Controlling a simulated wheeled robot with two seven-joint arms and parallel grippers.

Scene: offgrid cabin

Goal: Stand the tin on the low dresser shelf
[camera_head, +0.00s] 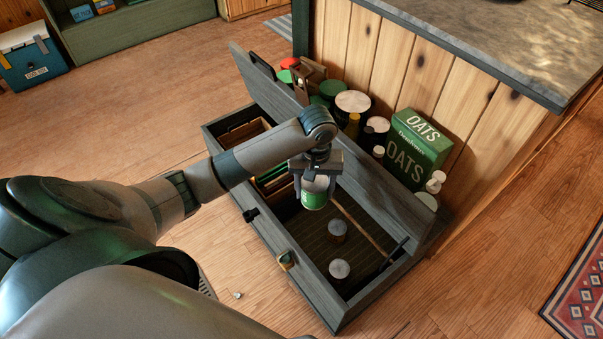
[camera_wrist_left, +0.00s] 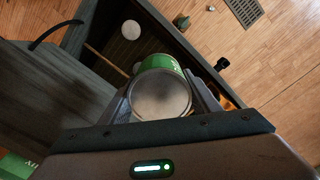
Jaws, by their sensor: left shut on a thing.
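A green and white tin (camera_head: 314,194) is between the fingers of my left gripper (camera_head: 316,187). The gripper is shut on it and holds it upright, over the open grey wooden chest. In the left wrist view the tin (camera_wrist_left: 161,96) shows its round metal end and green side between both fingers. A grey-green shelf unit (camera_head: 135,25), perhaps the low dresser, stands at the far top left, well away from the gripper. Its top is cut off by the picture edge. My right gripper is not in view.
The chest (camera_head: 305,275) holds two pale-topped tins (camera_head: 337,228) (camera_head: 340,269) and a slanting stick (camera_head: 362,226). Its lid is raised. Behind it stand several tins, jars and a green oats box (camera_head: 414,150). A blue cooler (camera_head: 30,60) is at far left; open floor (camera_head: 130,120) lies between.

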